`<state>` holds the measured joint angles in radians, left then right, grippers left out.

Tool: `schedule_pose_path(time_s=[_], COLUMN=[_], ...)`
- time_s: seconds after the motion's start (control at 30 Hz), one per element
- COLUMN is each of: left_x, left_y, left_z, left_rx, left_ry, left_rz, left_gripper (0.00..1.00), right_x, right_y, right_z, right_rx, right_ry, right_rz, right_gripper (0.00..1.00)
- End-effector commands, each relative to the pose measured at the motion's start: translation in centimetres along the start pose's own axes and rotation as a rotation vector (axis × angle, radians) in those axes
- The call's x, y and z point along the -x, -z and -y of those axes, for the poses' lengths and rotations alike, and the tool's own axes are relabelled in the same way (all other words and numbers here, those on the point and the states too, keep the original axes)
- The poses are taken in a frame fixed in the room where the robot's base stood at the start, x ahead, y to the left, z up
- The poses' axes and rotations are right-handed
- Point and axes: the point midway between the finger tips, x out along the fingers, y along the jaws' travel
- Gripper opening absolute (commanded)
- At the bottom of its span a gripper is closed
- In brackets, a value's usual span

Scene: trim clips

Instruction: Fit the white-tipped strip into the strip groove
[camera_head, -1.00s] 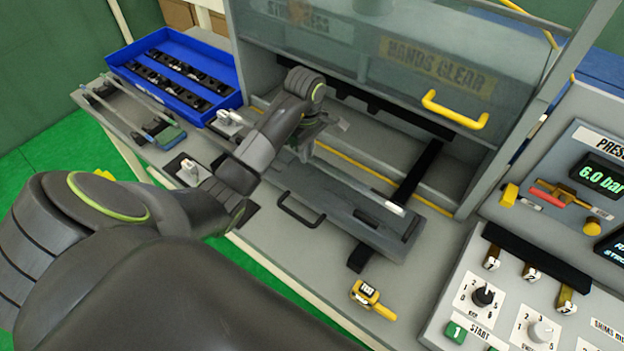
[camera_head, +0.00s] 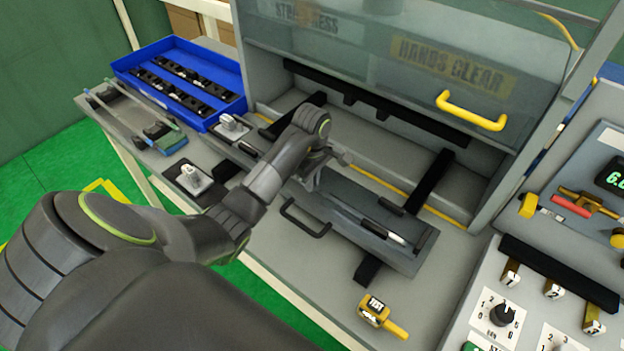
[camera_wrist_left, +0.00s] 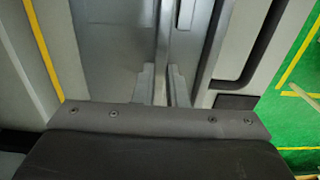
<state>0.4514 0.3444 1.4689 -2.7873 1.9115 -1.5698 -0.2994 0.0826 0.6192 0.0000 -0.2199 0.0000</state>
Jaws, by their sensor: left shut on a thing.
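The white-tipped strip (camera_head: 372,229) is thin and grey. Its white tip (camera_head: 397,240) points right, near the right end of the grey fixture block (camera_head: 407,262). My left gripper (camera_head: 312,180) is shut on the strip over the left part of the block. In the left wrist view, the strip (camera_wrist_left: 166,45) runs lengthwise between the fingers (camera_wrist_left: 163,88). The strip lies along the block, over or in the strip groove; I cannot tell whether it is seated. My gripper hides the strip's left part. My right gripper is not in view.
A black handle (camera_head: 306,219) is on the block's front. A clear guard with a yellow handle (camera_head: 470,111) is raised behind. A blue tray (camera_head: 222,111) of black clips stands back left. A yellow tool (camera_head: 381,317) lies in front, beside a control panel (camera_head: 460,326).

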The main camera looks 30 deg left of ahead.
Motion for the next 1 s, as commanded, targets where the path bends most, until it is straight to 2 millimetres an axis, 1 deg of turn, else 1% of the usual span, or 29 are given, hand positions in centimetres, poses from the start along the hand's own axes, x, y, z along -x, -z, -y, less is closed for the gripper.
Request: schedule_pose_path(time_s=[0.27, 0.3, 0.43, 0.7, 0.83, 0.97, 1.0], left_x=[-0.5, -0.3, -0.3, -0.2, 0.3, 2.7, 3.6], left_y=[0.0, 0.0, 0.0, 0.0, 0.0, 1.5, 2.0], left_z=[0.0, 0.0, 0.0, 0.0, 0.0, -0.2, -0.2], left_rx=[0.0, 0.0, 0.0, 0.0, 0.0, 0.01, 0.014], left_ry=[0.0, 0.0, 0.0, 0.0, 0.0, -0.001, 0.0], left_rz=[0.0, 0.0, 0.0, 0.0, 0.0, -0.003, -0.003], left_gripper=[0.0, 0.17, 0.34, 0.34, 0.34, 0.34, 0.34], right_x=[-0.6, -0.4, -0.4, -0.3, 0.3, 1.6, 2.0], right_y=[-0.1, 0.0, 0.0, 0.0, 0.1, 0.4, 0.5], right_z=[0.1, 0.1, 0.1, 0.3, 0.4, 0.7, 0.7], right_rx=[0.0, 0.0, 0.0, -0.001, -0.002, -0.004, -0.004], right_ry=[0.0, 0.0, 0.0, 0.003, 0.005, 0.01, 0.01], right_rz=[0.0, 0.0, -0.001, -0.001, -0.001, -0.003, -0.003], right_gripper=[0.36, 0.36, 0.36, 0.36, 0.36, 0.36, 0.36])
